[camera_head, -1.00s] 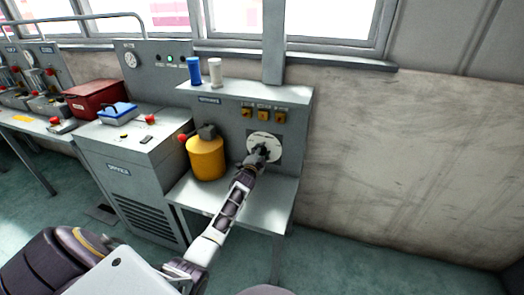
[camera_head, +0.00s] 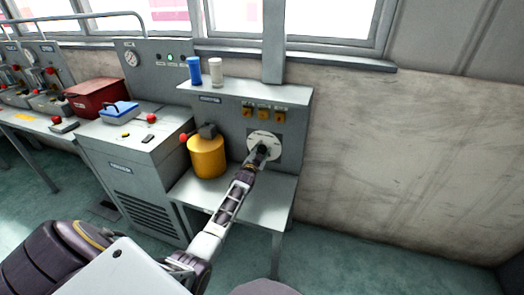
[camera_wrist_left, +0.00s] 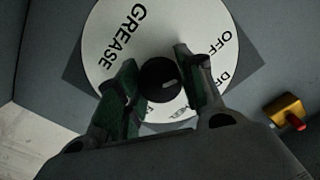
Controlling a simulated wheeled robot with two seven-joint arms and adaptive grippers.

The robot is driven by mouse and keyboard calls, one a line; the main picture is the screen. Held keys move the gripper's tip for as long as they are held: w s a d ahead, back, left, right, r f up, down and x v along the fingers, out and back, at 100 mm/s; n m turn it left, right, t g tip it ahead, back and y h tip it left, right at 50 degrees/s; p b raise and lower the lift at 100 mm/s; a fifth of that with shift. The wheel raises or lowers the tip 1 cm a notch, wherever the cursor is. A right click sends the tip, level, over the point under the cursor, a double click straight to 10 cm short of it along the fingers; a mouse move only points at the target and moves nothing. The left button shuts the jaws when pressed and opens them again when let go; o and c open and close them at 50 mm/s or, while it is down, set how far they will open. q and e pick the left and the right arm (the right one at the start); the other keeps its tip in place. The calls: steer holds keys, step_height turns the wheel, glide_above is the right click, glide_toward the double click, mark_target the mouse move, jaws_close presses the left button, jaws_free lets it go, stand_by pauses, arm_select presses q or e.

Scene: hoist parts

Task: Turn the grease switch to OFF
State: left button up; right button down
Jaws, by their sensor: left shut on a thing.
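The grease switch is a white round dial (camera_head: 264,138) on the front of the grey panel. The wrist view shows the dial face (camera_wrist_left: 110,70) with the words GREASE and OFF and partly hidden labels. A black knob (camera_wrist_left: 158,82) sits at its middle, with a short light mark pointing right, toward the right-hand finger and below the OFF label. My left gripper (camera_wrist_left: 157,66) has a finger on each side of the knob and is shut on it. In the head view this gripper (camera_head: 262,150) covers the lower middle of the dial.
A yellow canister (camera_head: 207,158) stands on the shelf left of my left arm. Orange switches (camera_head: 263,113) sit above the dial. Blue (camera_head: 194,71) and white (camera_head: 216,72) cylinders stand on top of the panel. The wall to the right is bare.

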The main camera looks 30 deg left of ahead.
arm_select(q)
steer(key=shift+f, duration=0.1)
steer(key=o, duration=1)
steer(key=shift+v, duration=6)
steer(key=shift+s, duration=0.15)
